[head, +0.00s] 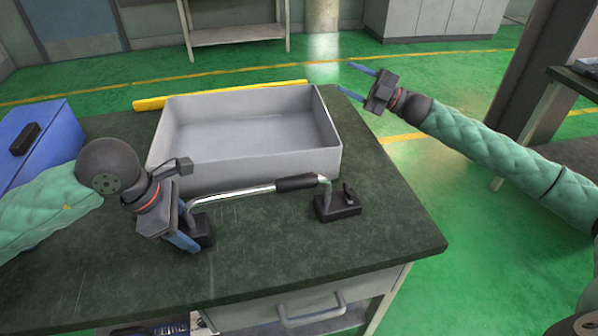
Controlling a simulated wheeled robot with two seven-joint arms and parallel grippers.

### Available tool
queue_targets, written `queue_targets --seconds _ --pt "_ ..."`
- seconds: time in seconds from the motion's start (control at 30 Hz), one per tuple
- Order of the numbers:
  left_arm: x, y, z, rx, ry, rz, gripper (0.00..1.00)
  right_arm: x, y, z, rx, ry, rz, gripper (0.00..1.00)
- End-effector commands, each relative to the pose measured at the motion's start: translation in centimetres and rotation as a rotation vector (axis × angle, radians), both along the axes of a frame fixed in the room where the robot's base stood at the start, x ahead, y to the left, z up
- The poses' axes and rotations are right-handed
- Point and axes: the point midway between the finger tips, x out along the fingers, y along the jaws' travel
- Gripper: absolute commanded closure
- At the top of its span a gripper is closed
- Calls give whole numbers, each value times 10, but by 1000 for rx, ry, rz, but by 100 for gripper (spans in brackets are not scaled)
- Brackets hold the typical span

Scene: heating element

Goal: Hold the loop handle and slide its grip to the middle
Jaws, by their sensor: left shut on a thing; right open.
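The loop handle is a thin shiny metal rod (235,191) above the dark table, with a black grip (296,183) at its right end. A black base block (338,207) stands under that end. A second black block (204,230) at the left end is partly hidden by my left gripper. My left gripper (187,228) is shut on the loop handle at its left end; its fingers partly hide the contact. The black grip is well to the right of it. My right gripper (350,79) is open and empty, beyond the table's right edge, apart from the handle.
A large empty grey tray (240,178) stands just behind the rod. A yellow bar (220,95) lies behind the tray. A blue case (40,135) is at the left. The table top (300,240) is clear in front and at the right.

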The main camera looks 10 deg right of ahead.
Motion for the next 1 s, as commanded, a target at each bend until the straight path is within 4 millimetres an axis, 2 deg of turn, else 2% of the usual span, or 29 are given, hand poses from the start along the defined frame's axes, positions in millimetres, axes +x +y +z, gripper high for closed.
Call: queue_targets --seconds 0.03,0.2,0.3,0.5,0.73,0.83,1.0 --pt "0 0 0 0 0 0 100 -14 21 19 -34 -91 61 51" --pt "0 0 0 0 0 0 100 -69 79 58 -166 -391 264 51" --pt "0 0 0 0 0 0 100 -103 107 72 -252 -566 383 51" --pt "0 0 0 0 0 0 100 -165 147 82 -438 -899 615 51" --pt "0 0 0 0 0 0 100 -215 167 77 -693 -1252 875 51" --pt "0 0 0 0 0 0 100 -228 169 73 -819 -1388 983 51" --pt "0 0 0 0 0 0 100 -238 164 69 -1025 -1565 1131 51"
